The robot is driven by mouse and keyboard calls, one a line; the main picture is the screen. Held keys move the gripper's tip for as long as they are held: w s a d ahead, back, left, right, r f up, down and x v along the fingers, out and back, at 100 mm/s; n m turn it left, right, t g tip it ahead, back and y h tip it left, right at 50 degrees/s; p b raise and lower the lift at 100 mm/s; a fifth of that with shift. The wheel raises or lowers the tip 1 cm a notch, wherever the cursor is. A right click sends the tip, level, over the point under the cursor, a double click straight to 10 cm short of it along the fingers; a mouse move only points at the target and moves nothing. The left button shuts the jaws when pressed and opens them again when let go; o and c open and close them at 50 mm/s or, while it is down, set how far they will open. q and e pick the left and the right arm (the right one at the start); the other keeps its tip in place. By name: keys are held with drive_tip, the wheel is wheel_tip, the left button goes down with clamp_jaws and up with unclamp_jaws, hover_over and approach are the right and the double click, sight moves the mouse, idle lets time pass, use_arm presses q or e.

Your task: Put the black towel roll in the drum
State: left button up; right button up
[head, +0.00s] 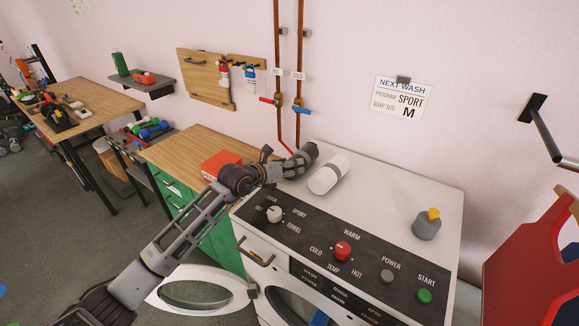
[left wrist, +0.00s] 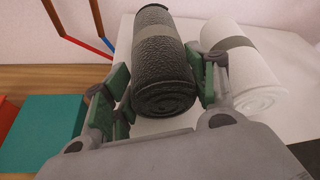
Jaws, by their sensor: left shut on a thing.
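The black towel roll (left wrist: 162,50) has a grey band and lies between the green-padded fingers of my left gripper (left wrist: 158,88) in the left wrist view. The gripper is shut on it. In the head view the left gripper (head: 294,166) is at the back left of the washer top, and the roll (head: 311,149) shows only partly beyond it. I cannot tell whether the roll touches the top. The washer's drum (head: 296,306) is at the bottom of the head view, mostly cut off, with something blue inside. Its round door (head: 203,289) stands open to the left. My right gripper is not in view.
A white towel roll (head: 329,175) lies just right of the black one. An orange-red box (head: 220,164) is on the wooden counter to the left. Pipes with valves (head: 297,105) run behind.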

use_arm(q)
drive_tip(key=shift+f, duration=0.1)
drive_tip(key=o, duration=1.1)
drive_tip(key=shift+f, duration=0.1)
drive_tip(key=shift+b+v, duration=0.45)
drive_tip(key=shift+v, duration=0.6)
drive_tip(key=shift+b+v, duration=0.4)
drive_tip(key=shift+v, duration=0.4)
drive_tip(key=shift+b+v, duration=1.05)
drive_tip(key=shift+v, duration=4)
drive_tip(key=shift+w+a, duration=0.1)
